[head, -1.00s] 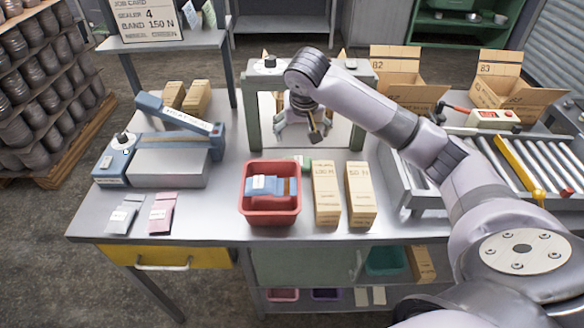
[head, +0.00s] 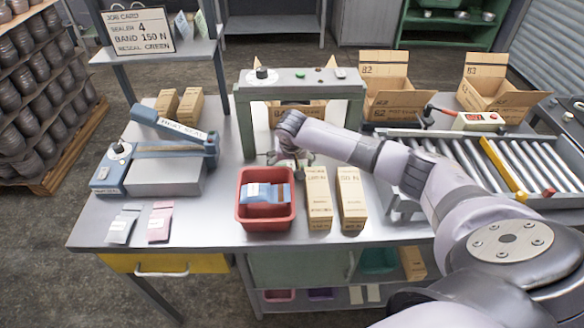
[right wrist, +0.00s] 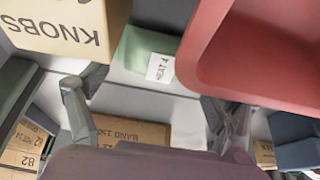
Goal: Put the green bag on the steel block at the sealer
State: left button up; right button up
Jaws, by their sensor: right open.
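The green bag (right wrist: 138,48), with a white label, lies between the red bin (right wrist: 250,50) and a cardboard box in the right wrist view. In the head view the bag is mostly hidden behind the bin and my gripper. My right gripper (head: 290,160) is just behind the red bin (head: 240,212); its open, empty fingers (right wrist: 142,98) show in the right wrist view, apart from the bag. The steel block (head: 165,177) lies bare in front of the blue heat sealer (head: 112,170), at left on the table. My left gripper is not in view.
Two tall cardboard boxes (head: 319,198) (head: 352,198) stand right of the bin. A green gantry frame (head: 310,80) stands behind my gripper. Grey and pink bags (head: 122,226) (head: 159,224) lie at front left. A roller conveyor (head: 455,160) is at right.

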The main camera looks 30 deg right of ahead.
aim_at(291, 166)
jog(key=shift+w+f, duration=0.15)
jog(key=shift+f, duration=0.2)
jog(key=c, duration=1.4)
notch_tip(291, 166, up, 10)
jog(key=b, duration=0.3)
jog(key=s+a+r+n+b, duration=0.1)
jog(key=s+a+n, duration=0.1)
jog(key=s+a, duration=0.3)
jog(key=s+a+r+n+y, duration=0.1)
jog(key=s+a+r+n, duration=0.1)
jog(key=s+a, duration=0.3)
jog(key=s+a+r+n+y+b, duration=0.1)
jog(key=s+a+n, duration=0.1)
jog(key=s+a, duration=0.4)
jog(key=shift+a+r+t+b, duration=0.2)
jog(key=shift+a+t+b, duration=0.2)
jog(key=shift+a, duration=0.85)
